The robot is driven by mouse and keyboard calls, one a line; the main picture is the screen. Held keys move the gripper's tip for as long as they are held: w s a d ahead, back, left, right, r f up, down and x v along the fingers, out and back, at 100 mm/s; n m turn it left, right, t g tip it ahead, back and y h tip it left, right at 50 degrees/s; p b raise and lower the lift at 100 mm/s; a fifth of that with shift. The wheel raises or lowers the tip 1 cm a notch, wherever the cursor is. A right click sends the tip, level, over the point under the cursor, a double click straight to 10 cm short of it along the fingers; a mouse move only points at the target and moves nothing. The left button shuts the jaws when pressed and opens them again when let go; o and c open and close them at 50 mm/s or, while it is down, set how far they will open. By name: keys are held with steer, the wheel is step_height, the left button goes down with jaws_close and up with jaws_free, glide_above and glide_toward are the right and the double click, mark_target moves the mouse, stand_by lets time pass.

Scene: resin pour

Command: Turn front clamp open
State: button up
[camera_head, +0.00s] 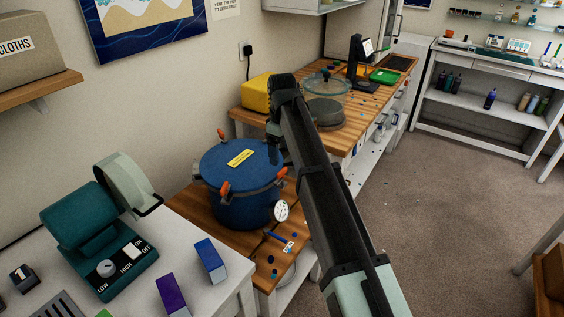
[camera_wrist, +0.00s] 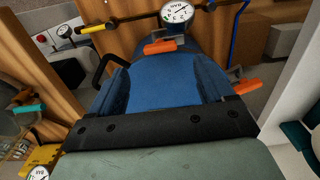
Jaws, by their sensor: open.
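The blue pressure pot (camera_head: 243,205) stands on the wooden bench with its lid on and a yellow label on top. Orange-handled clamps sit around its rim: the near, front-facing one (camera_head: 225,189), one at the right (camera_head: 282,172) and one at the back (camera_head: 221,134). My gripper (camera_head: 274,149) is open, beside the far right of the lid, apart from the front-facing clamp. The pot also fills the middle of the wrist view (camera_wrist: 175,85), with orange handles at its top (camera_wrist: 160,46) and right (camera_wrist: 247,85).
A pressure gauge (camera_head: 281,210) sticks out at the pot's near right. A blue-handled valve (camera_head: 278,238) lies below it. A yellow case (camera_head: 257,92) and a clear lidded chamber (camera_head: 326,98) stand behind. A teal machine (camera_head: 98,225) stands at left.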

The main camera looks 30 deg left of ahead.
step_height(320, 180, up, 7)
stand_by(0.3)
stand_by(0.5)
